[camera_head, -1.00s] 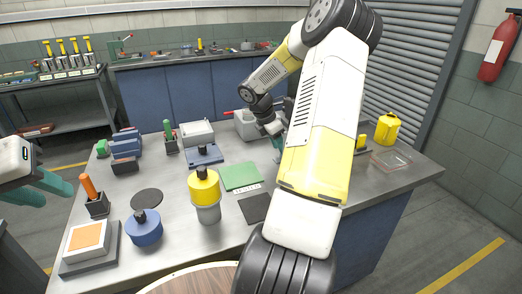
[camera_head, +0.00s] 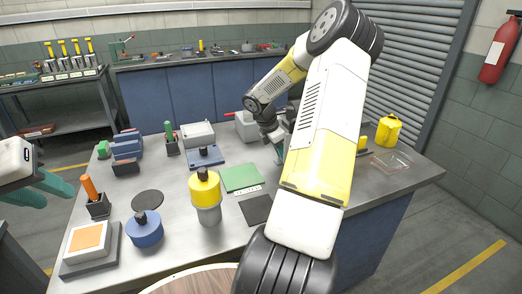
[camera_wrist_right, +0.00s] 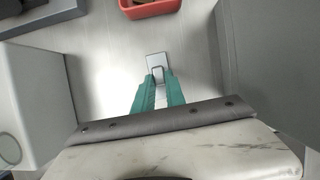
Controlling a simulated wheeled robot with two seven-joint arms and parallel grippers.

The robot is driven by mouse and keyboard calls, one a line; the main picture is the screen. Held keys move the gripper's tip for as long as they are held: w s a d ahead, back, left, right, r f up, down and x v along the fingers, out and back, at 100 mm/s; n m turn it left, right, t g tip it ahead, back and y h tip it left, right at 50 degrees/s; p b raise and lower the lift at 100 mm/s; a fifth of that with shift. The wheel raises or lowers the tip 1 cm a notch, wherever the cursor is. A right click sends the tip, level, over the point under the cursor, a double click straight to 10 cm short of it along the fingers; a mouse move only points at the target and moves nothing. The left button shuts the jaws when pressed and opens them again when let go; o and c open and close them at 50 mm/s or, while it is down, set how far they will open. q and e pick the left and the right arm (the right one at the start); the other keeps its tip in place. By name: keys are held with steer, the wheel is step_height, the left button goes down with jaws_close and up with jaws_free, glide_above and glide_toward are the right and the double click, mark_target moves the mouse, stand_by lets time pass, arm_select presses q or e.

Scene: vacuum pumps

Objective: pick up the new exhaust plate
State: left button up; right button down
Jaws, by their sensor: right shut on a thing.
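In the right wrist view, my right gripper (camera_wrist_right: 158,82) has its teal fingers shut on a small light grey plate (camera_wrist_right: 157,61) with a darker upright part. I take this to be the new exhaust plate. In the head view my right gripper (camera_head: 279,152) is low over the back right of the workbench, and my own arm hides most of it and the plate. I cannot tell whether the plate is clear of the bench top. My left gripper (camera_head: 48,189) is open and empty at the left edge, beside the bench.
The workbench (camera_head: 178,205) holds a yellow-topped pump (camera_head: 207,190), a blue pot (camera_head: 145,230), a green mat (camera_head: 240,177) and a dark mat (camera_head: 256,209). A red bin (camera_wrist_right: 150,8) lies ahead of my right gripper. Grey boxes flank it. A yellow jug (camera_head: 388,130) stands at right.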

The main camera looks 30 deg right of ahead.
step_height(320, 180, up, 10)
stand_by(0.5)
stand_by(0.3)
